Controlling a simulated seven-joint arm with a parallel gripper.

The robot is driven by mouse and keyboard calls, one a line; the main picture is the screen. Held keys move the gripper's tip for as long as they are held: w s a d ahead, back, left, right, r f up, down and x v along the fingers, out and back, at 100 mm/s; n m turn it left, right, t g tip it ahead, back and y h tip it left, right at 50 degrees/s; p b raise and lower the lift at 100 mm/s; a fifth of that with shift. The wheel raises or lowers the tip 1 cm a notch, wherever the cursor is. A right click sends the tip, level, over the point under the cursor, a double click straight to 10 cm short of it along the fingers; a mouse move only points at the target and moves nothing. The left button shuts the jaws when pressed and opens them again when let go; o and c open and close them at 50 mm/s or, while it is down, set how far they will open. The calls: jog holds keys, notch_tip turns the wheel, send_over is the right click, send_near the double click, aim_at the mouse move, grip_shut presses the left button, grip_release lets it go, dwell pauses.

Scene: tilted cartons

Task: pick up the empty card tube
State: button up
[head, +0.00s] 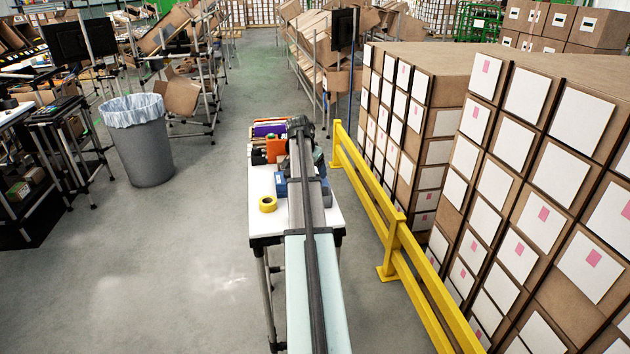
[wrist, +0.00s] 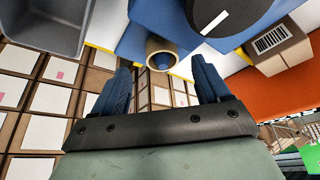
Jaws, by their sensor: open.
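The card tube (wrist: 161,53) shows in the wrist view as a brown ring seen almost end-on, with a dark hollow inside. It is against a blue surface (wrist: 134,43), just beyond my fingertips. My gripper (wrist: 162,70) is open, with one blue finger on each side of the tube's place in the picture. Nothing is between the fingers, and I cannot tell that either touches the tube. In the head view my own arm covers the middle of the white table (head: 262,222), and I cannot make out the tube or the fingers there.
In the wrist view a grey bin (wrist: 62,32), a dark round object (wrist: 225,14), a barcoded carton (wrist: 279,48) and an orange surface (wrist: 270,92) lie around the tube. In the head view a yellow tape roll (head: 267,204) lies on the table; a yellow rail (head: 402,238) runs along its right.

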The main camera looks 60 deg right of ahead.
jog(key=x, duration=0.3)
jog(key=shift+w+f, duration=0.2)
jog(key=shift+f, duration=0.15)
jog(key=c, duration=1.1)
